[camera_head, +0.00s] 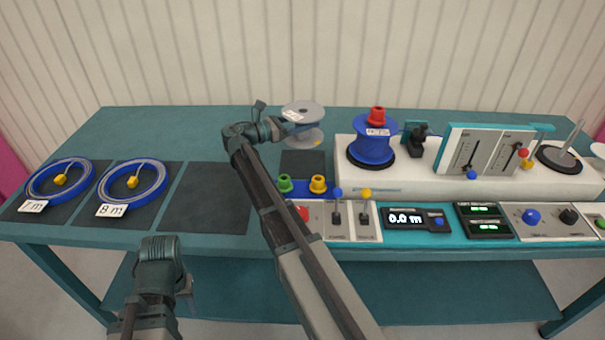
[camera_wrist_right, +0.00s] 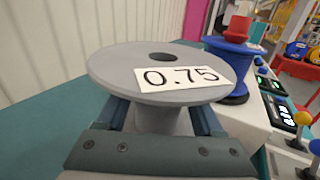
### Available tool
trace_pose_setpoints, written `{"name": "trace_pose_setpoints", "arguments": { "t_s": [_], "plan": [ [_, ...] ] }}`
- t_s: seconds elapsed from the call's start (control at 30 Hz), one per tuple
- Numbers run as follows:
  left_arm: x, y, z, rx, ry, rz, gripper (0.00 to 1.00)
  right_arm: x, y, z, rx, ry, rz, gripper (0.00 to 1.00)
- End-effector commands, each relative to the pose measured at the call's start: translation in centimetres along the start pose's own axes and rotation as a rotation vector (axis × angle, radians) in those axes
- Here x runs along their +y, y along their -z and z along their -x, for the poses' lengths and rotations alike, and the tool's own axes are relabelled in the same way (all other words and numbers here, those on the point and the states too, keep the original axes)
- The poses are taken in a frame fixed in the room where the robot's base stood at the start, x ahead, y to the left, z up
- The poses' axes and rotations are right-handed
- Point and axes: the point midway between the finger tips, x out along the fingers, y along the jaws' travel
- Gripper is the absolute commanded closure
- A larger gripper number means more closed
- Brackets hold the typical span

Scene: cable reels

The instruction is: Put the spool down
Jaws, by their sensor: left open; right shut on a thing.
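The grey spool (camera_head: 303,112) with a white label is upright at the back of the teal table, left of the white machine. In the right wrist view the spool (camera_wrist_right: 160,68) fills the middle and its label reads 0.75. My right gripper (camera_head: 277,127) is shut on the spool's core, between its two flanges. A dark square pad (camera_head: 303,163) lies just in front of and below the spool; I cannot tell whether the spool touches the table. My left gripper (camera_head: 186,288) is open and empty, low in front of the table, its fingers barely showing.
A blue spool (camera_head: 371,146) with a red knob stands on the white machine (camera_head: 440,180). Blue cable coils lie on mats at left, labelled 7 m (camera_head: 60,181) and 8 m (camera_head: 133,182). A third mat (camera_head: 205,199) is empty. Green (camera_head: 285,184) and yellow (camera_head: 318,184) knobs stand near my right arm.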

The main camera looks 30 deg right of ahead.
Motion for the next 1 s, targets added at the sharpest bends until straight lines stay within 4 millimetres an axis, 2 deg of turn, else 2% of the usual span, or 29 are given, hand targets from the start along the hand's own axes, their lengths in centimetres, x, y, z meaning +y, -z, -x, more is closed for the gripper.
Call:
{"name": "trace_pose_setpoints", "arguments": {
  "t_s": [0.23, 0.33, 0.7, 1.0],
  "plan": [
    [0.0, 0.0, -0.5, 0.000, 0.000, 0.000, 0.50, -0.1, 0.4, 0.2, -0.001, 0.015, 0.000, 1.00],
    [0.1, 0.1, -1.2, 0.000, 0.000, 0.000, 0.50, -0.1, 1.2, 0.2, -0.001, 0.014, 0.000, 1.00],
    [0.6, 0.4, -6.4, 0.000, 0.000, 0.000, 0.50, -0.1, 6.4, 0.1, -0.001, 0.013, 0.000, 1.00],
    [0.7, 0.4, -6.9, 0.000, 0.000, 0.000, 0.50, -0.1, 6.9, 0.1, -0.001, 0.013, 0.000, 1.00]
  ]
}}
